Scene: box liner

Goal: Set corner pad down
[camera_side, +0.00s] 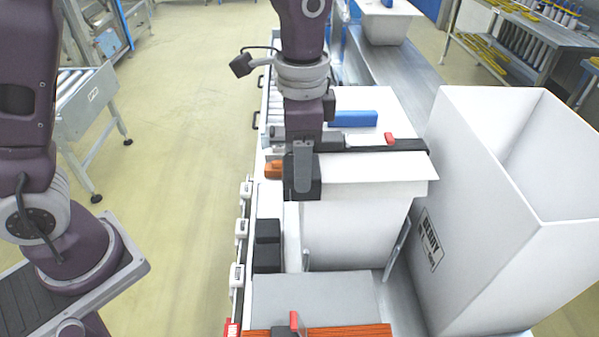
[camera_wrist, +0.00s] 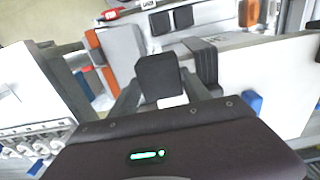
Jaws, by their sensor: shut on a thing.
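My gripper (camera_side: 302,172) is at the left edge of the white box's top in the side view. It is shut on a black corner pad (camera_side: 316,184). In the wrist view the pad (camera_wrist: 158,75) sits between my two fingers (camera_wrist: 162,94), with its flat dark face showing. The white box (camera_side: 355,235) stands below and right of my gripper, with a flat white top. Whether the held pad touches the box cannot be told. Two more black pads (camera_side: 267,258) lie on the left strip of the bench, and they also show in the wrist view (camera_wrist: 183,17).
A dark strap (camera_side: 385,146) with a red clip (camera_side: 390,138) crosses the white top. A blue block (camera_side: 353,118) lies behind it. An orange piece (camera_side: 273,169) is left of my gripper. A tall open white bin (camera_side: 480,215) stands right. A grey sheet (camera_side: 315,293) lies in front.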

